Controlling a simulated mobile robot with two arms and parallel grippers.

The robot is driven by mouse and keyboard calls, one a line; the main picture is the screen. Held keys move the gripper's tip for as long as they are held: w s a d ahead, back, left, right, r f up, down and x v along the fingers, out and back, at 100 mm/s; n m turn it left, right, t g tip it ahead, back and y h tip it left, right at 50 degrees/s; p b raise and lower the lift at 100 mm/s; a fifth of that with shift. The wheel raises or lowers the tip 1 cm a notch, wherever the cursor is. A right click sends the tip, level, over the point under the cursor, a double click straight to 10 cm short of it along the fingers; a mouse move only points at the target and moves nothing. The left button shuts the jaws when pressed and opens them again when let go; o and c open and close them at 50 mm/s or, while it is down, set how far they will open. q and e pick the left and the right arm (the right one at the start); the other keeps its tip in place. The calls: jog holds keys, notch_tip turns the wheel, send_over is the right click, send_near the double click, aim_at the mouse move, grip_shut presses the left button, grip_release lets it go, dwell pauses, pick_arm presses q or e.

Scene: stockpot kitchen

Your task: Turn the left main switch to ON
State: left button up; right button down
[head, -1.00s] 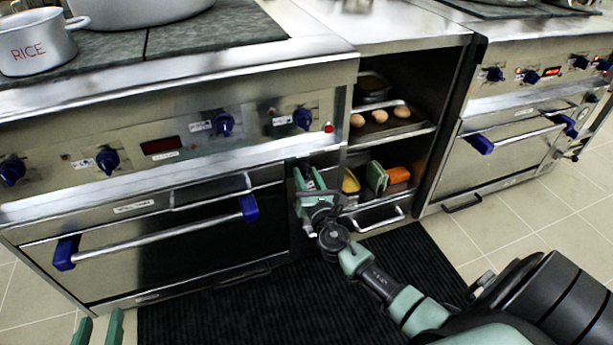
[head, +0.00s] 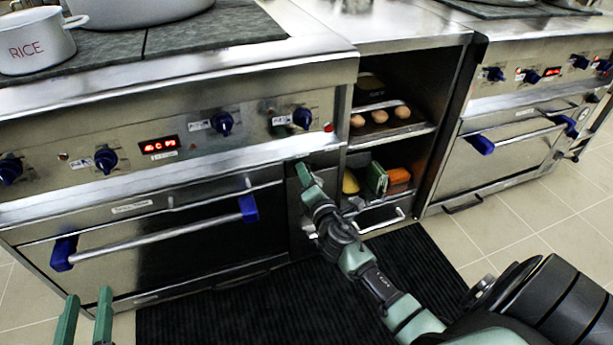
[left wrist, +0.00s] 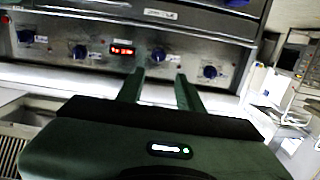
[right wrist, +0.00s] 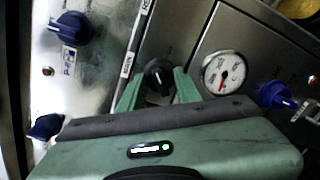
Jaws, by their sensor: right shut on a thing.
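The left main switch, a black knob (right wrist: 158,75), sits between the fingers of my right gripper (right wrist: 157,92) in the right wrist view. The right gripper is shut on it. In the head view this gripper (head: 304,172) is below the right end of the left stove's control panel and hides the switch. The left stove's display (head: 159,145) is lit with red characters; it is also lit in the left wrist view (left wrist: 122,50). My left gripper (head: 86,308) is open and empty at the lower left, in front of the stove.
A round pressure gauge (right wrist: 224,72) and blue knobs (right wrist: 72,28) are close to the right gripper. The oven handle (head: 160,235) projects to its left. An open shelf with eggs (head: 380,115) is to its right. A black mat (head: 400,275) covers the floor.

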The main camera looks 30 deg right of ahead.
pick_arm(q)
jog(key=s+a+f+g+y+p, duration=0.1)
jog(key=s+a+f+g, duration=0.1)
jog(key=f, duration=0.5)
jog(key=shift+s+g+p, duration=0.3)
jog(key=shift+s+g, duration=0.2)
jog(key=shift+g, duration=0.6)
pick_arm(e)
jog(key=shift+f+m+y, duration=0.15)
jog(key=shift+m+y, duration=0.35)
jog(key=shift+m, duration=3.5)
pick_arm(q)
jog(key=shift+f, duration=0.15)
jog(key=shift+d, duration=0.1)
pick_arm(e)
jog(key=c, duration=1)
grip_release()
pick_arm(q)
jog(key=s+a+f+g+y+p, duration=0.1)
jog(key=s+a+f+g, duration=0.1)
jog(key=s+f+g, duration=0.2)
jog(key=shift+s+f, duration=0.4)
jog(key=shift+s, duration=0.2)
pick_arm(e)
jog(key=v, duration=0.8)
